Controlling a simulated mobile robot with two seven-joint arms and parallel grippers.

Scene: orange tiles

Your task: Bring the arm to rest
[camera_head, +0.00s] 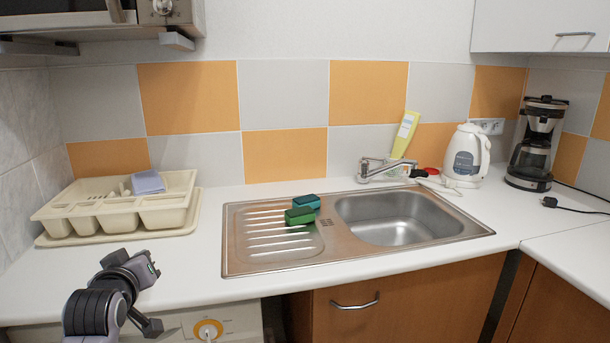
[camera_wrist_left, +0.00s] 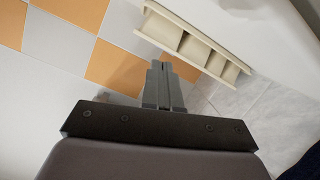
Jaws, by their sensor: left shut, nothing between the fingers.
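My left arm comes in at the lower left of the head view, over the front edge of the counter. Its left gripper (camera_head: 152,264) is at the end of the arm, in front of the cream tray and apart from it. In the left wrist view the left gripper (camera_wrist_left: 163,68) shows its two fingers pressed together with nothing between them. My right gripper is in neither view.
A cream compartment tray (camera_head: 118,221) with a blue-grey cloth (camera_head: 147,182) stands behind my gripper. Blue and green sponges (camera_head: 299,216) lie on the steel sink's drainboard (camera_head: 265,249). A kettle (camera_head: 467,156) and a coffee maker (camera_head: 533,145) stand at right. The counter (camera_head: 192,263) between tray and sink is clear.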

